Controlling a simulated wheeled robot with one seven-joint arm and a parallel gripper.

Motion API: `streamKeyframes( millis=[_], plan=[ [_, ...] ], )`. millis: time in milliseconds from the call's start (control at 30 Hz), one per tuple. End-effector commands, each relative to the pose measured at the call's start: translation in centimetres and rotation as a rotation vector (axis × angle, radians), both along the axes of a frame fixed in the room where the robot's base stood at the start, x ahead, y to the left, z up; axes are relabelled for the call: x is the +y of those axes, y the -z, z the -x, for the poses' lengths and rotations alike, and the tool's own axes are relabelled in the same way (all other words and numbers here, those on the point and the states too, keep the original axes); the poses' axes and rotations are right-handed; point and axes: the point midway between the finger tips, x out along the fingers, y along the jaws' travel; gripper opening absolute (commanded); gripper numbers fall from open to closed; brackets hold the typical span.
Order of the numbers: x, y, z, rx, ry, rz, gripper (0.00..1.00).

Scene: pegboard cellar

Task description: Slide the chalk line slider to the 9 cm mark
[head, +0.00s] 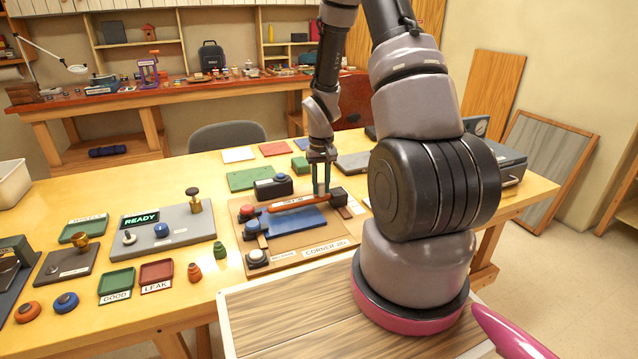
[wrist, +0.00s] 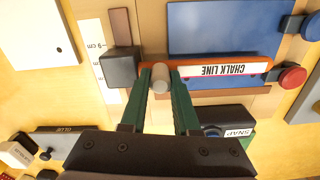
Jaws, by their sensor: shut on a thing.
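The chalk line slider is an orange bar (wrist: 195,85) with a white "CHALK LINE" label, seen upside down in the wrist view; in the head view the orange bar (head: 290,204) lies across the brown board. A pale round peg (wrist: 160,78) rises near its left end in the wrist view. My gripper (wrist: 161,88) is shut on this peg; in the head view my gripper (head: 321,190) is at the bar's right end. A black block (wrist: 120,67) sits beside the peg and overlaps the white scale (wrist: 92,32). The "9 cm" mark is just above that block in the wrist view.
A blue plate (wrist: 215,30) lies beside the bar. A red knob (wrist: 292,78) is at its far end. A black box labelled SNAP (wrist: 230,118) stands close to my fingers. A grey panel with a READY display (head: 165,228) is left of the board.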

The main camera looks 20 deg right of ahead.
Motion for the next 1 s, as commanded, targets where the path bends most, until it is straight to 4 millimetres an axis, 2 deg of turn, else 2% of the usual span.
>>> streamKeyframes(
  millis=[100,167,467,500,567,600,867,1000],
  plan=[
    [0.0,-0.1,1.9,0.000,0.000,0.000,0.00],
    [0.0,-0.1,2.6,0.000,0.001,0.000,0.00],
    [0.0,-0.1,2.8,-0.002,0.001,0.000,0.00],
    [0.0,-0.1,2.8,-0.002,0.001,0.000,0.33],
    [0.0,-0.1,2.8,-0.002,0.001,0.000,0.56],
    [0.0,-0.1,2.8,-0.001,0.001,0.000,0.60],
    [0.0,-0.1,2.8,-0.001,0.001,0.000,0.60],
    [0.0,-0.9,2.8,-0.002,0.001,0.000,0.60]
  ],
)
